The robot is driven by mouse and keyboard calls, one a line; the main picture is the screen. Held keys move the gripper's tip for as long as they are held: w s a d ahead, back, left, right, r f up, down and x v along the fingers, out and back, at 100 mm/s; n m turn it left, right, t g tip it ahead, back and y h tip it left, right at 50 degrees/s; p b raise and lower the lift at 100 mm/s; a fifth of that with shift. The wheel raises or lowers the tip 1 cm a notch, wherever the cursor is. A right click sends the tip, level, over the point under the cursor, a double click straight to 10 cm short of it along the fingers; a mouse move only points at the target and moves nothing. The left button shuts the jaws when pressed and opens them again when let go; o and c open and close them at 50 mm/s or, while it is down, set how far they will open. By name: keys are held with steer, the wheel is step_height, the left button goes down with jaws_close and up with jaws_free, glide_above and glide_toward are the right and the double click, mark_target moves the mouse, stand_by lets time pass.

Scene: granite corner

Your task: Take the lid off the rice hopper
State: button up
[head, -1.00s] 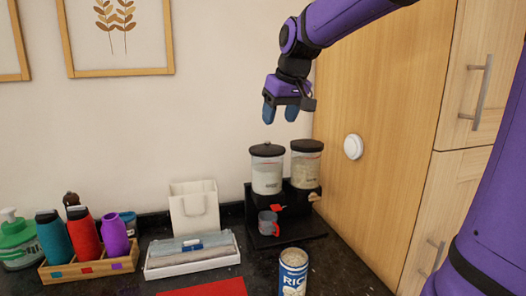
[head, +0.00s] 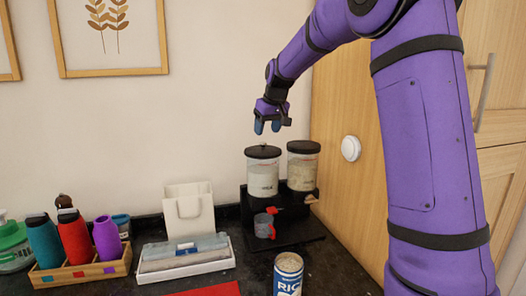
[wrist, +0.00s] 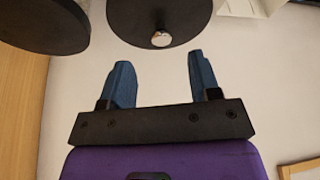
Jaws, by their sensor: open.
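Two clear hoppers with dark round lids stand side by side on a black stand. The left hopper (head: 262,178) holds white contents, and its lid (head: 263,152) has a small silver knob, clear in the wrist view (wrist: 161,39). The right hopper (head: 302,172) holds coarser beige contents under its own lid (head: 304,147), which also shows in the wrist view (wrist: 45,22). The hopper labels are too small to read surely. My gripper (head: 267,127) is open and empty, just above the left lid. In the wrist view its blue fingers (wrist: 158,64) are apart, with the knob beyond them.
The black stand (head: 300,240) holds a grey-red cup (head: 264,226) under the left hopper. A blue-and-white can (head: 288,275) stands in front. A white bag holder (head: 189,212), a white tray (head: 185,262) and a wooden bottle rack (head: 80,270) are left. A wood cabinet (head: 345,200) is right.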

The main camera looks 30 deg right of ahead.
mark_target(263, 142)
steer(key=shift+x, duration=2.8)
steer(key=shift+r, duration=0.1)
steer(key=c, duration=1)
